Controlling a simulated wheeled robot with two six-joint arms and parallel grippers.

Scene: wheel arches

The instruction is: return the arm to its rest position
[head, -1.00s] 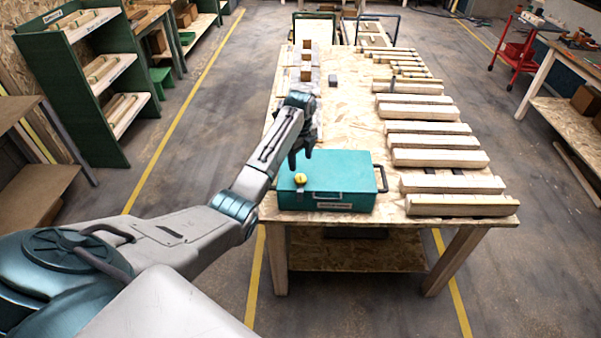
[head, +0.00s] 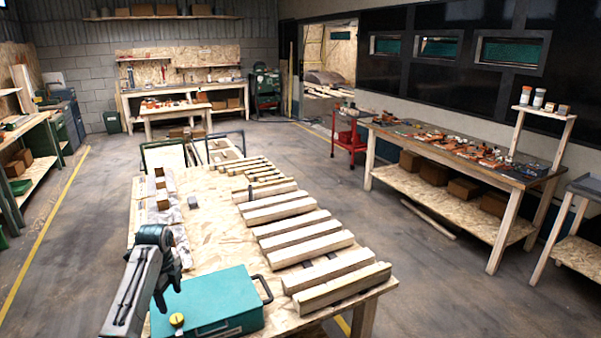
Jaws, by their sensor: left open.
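My left arm (head: 135,292) reaches in from the lower left in the head view. My left gripper (head: 167,290) points down, open and empty, over the far left part of a teal case (head: 222,300) on the wooden table (head: 205,232). I cannot tell the exact gap between the fingers and the case. A small yellow round thing (head: 177,320) sits on the near left of the case lid. My right gripper is not in view.
Rows of pale wooden beams (head: 312,240) lie along the table's right side. Small wooden blocks (head: 161,190) stand along its far left. A workbench (head: 455,160) with tools and a red trolley (head: 350,135) are to the right.

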